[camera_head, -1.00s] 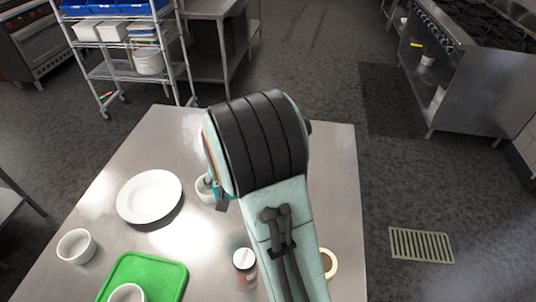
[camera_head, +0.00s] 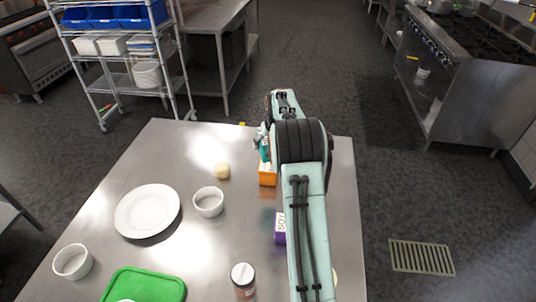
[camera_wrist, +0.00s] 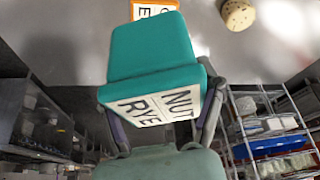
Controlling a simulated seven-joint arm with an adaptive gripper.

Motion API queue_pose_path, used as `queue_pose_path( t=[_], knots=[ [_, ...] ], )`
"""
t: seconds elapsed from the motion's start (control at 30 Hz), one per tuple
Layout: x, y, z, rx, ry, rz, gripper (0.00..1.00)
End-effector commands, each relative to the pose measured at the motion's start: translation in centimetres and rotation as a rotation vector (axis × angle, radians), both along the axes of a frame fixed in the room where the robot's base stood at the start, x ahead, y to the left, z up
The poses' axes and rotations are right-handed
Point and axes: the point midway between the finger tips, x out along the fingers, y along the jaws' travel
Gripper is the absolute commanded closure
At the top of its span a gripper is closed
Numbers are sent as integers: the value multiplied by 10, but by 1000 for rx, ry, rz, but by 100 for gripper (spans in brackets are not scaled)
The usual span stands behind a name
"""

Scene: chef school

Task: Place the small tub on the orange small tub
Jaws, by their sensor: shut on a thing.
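My gripper (camera_wrist: 160,115) is shut on a teal small tub (camera_wrist: 150,50) with a white label reading NUT and RYE, seen in the wrist view. The teal tub shows partly beside my arm in the head view (camera_head: 265,150). The orange small tub (camera_head: 268,178) stands on the steel table just below it in the picture, partly hidden by my arm. Its white-labelled orange edge (camera_wrist: 153,5) shows at the top of the wrist view, past the teal tub. I cannot tell whether the tubs touch.
A white bowl (camera_head: 208,203), a pale round cork-like piece (camera_head: 222,171) and a white plate (camera_head: 147,212) lie left of the orange tub.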

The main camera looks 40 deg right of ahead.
Motion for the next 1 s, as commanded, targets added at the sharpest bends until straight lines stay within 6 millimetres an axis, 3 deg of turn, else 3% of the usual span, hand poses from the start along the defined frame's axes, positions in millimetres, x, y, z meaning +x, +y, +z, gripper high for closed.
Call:
queue_pose_path(
  t=[0.1,0.2,0.37,0.6,0.93,0.97,1.0],
  knots=[
    [17,-9,-24,1,0,0,74],
    [25,-14,-34,0,-1,0,74],
    [30,-17,-41,-1,-2,0,74],
    [31,-18,-73,0,-1,0,74],
    [31,-18,-75,-1,-2,0,74],
    [31,-18,-76,0,-1,0,30],
    [31,-18,-76,0,-1,0,17]
  ],
)
